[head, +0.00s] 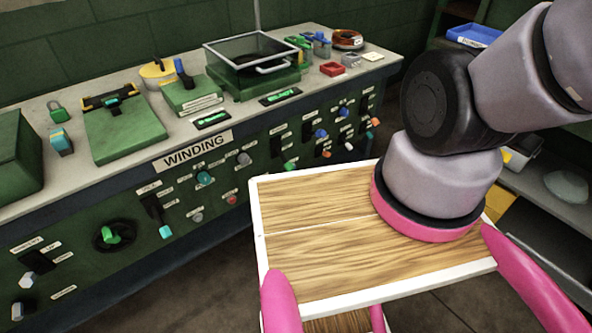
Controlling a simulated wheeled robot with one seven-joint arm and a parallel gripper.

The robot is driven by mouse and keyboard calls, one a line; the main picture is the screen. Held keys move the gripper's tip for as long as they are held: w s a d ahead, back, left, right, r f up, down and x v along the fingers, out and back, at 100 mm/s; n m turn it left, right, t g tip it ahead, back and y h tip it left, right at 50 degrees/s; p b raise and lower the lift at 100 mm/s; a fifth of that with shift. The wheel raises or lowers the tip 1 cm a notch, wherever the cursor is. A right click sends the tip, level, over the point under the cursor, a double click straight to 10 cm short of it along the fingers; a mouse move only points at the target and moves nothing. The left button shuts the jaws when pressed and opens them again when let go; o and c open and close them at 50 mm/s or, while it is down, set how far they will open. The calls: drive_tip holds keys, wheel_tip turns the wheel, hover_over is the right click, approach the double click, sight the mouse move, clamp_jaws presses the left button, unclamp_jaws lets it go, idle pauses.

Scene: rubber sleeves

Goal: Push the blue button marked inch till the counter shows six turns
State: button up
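A green control panel marked WINDING (192,150) runs along the front of the bench, with several knobs, switches and buttons. Two blue controls show on its right part: a lower blue control (320,133) and an upper blue control (343,111). Their labels are too small to read, so I cannot tell which is marked inch. Two small lit green displays lie on the bench top, a left display (212,119) and a right display (280,96). Their figures cannot be made out. My arm shows at the right, but my gripper is outside the view.
The bench top (60,185) holds a clear-covered green machine (252,60), a green plate unit (120,125) and a red tray (333,68). A low shelf (560,205) stands at the right. My wood-topped base is close before the panel's right part.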

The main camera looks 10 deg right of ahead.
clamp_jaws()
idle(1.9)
